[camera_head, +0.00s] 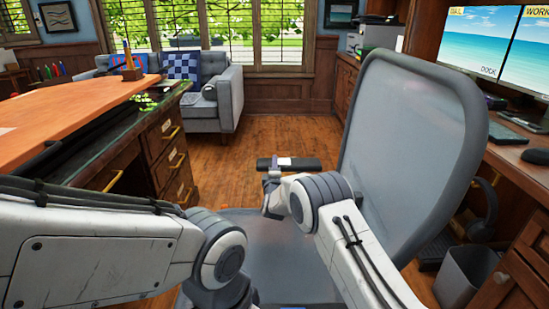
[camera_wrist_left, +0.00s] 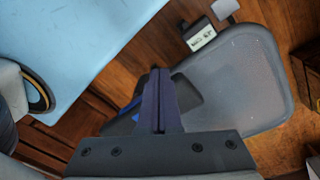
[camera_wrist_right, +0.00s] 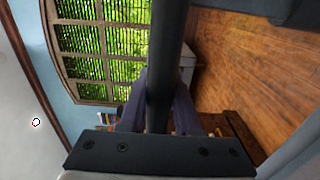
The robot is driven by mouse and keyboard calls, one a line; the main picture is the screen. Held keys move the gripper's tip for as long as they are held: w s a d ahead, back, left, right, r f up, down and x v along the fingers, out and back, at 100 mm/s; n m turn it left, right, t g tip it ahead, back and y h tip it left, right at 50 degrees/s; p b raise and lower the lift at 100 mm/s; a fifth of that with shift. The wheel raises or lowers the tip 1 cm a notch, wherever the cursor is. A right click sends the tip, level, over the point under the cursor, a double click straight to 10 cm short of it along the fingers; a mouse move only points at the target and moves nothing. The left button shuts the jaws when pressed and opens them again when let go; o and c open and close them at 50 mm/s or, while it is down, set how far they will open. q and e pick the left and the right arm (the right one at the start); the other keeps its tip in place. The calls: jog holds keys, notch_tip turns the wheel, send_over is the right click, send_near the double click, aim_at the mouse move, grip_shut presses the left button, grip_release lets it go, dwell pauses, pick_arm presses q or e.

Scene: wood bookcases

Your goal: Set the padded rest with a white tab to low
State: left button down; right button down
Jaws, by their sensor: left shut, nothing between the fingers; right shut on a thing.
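The padded rest (camera_head: 305,164) is a dark armrest beside the grey office chair (camera_head: 410,140). A small pale patch shows near its middle; I cannot tell whether this is the white tab. My right gripper (camera_wrist_right: 163,95) is shut on the rest, which shows as a dark bar (camera_wrist_right: 170,35) between its fingers in the right wrist view. In the head view my right wrist mostly hides that gripper. My left gripper (camera_wrist_left: 161,98) is shut and empty in the left wrist view, and my left arm hides it in the head view.
A wooden desk (camera_head: 70,105) with drawers stands at the left, and a desk with monitors (camera_head: 515,50) at the right. A grey sofa (camera_head: 225,95) is at the back. A grey bin (camera_head: 468,275) stands at the lower right. Wood floor (camera_head: 270,137) is clear beyond the chair.

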jog(key=shift+f, duration=0.65)
jog(key=c, duration=0.6)
grip_release()
jog(key=shift+f, duration=0.1)
jog(key=shift+s+r, duration=0.15)
jog(key=shift+r, duration=0.05)
